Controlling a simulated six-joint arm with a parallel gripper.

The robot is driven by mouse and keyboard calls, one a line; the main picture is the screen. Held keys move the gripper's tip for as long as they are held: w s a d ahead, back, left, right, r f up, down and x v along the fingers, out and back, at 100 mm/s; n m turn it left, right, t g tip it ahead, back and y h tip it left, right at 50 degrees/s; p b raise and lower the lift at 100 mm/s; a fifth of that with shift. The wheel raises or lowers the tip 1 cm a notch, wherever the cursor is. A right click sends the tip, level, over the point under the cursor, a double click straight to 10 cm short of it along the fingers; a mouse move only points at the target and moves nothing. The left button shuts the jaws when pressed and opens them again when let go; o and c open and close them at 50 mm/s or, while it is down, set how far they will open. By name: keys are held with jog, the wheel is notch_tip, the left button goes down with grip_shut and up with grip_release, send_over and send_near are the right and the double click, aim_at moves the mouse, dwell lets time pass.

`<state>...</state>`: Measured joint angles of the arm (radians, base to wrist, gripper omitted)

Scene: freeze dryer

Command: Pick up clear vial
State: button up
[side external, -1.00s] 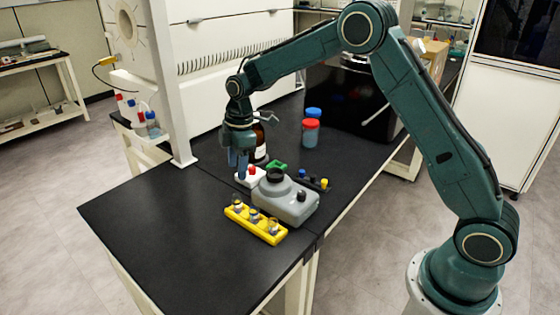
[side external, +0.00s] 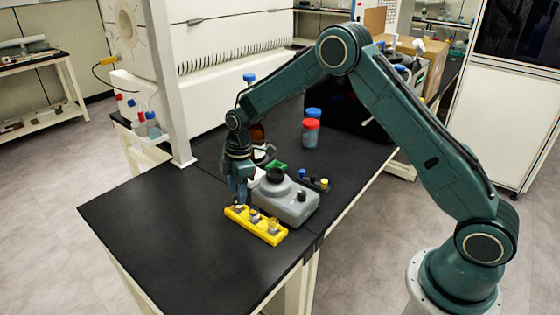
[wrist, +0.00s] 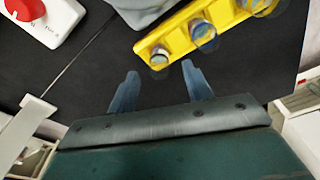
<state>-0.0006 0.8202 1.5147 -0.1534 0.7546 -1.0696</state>
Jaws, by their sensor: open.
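A yellow rack (side external: 264,236) stands near the front of the black bench and holds three small clear-looking vials in a row. The left vial (side external: 238,209) is closest to my gripper (side external: 238,200); the middle vial (side external: 255,215) and the right vial (side external: 273,227) are farther off. I cannot tell how their contents differ. In the wrist view my gripper (wrist: 159,72) is open and empty, its two blue fingers apart. The nearest vial (wrist: 159,57) sits just beyond the gap between the fingertips, still in the rack (wrist: 179,40).
A grey rounded device (side external: 295,208) with a black top stands right behind the rack. A white device with a red knob (wrist: 45,22) is at the wrist view's upper left. Red- and blue-capped bottles (side external: 311,132) stand farther back. The bench's left front is clear.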

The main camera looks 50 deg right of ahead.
aim_at(236, 197)
jog(key=shift+w+a+f, duration=0.1)
jog(key=shift+a+f, duration=0.05)
jog(key=shift+f, duration=1.5)
grip_shut()
